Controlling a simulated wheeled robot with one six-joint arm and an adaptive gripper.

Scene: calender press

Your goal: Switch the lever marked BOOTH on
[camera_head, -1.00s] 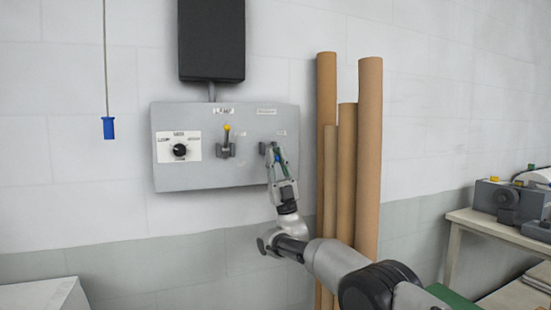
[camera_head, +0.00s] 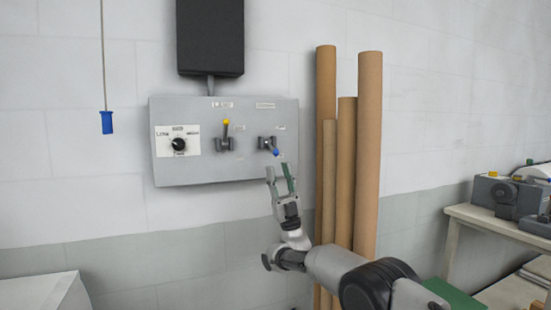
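A grey control panel (camera_head: 200,172) on the wall bears two levers. The left lever (camera_head: 225,137) has a yellow knob and points up. The right lever (camera_head: 269,145) has a blue knob and points down and a little right. A small label (camera_head: 222,105) sits above the left lever and another label (camera_head: 265,105) above the right one. Both are too small to read, so I cannot tell which says BOOTH. My gripper (camera_head: 278,172) is open and empty just below the blue knob, its fingertips apart and pointing up.
A black rotary knob (camera_head: 179,144) is on the panel's left. A dark box (camera_head: 210,38) hangs above the panel. A blue pull handle (camera_head: 107,122) hangs on a cord at left. Tall cardboard tubes (camera_head: 368,150) stand right of the panel, close to my arm. A workbench (camera_head: 490,222) is at right.

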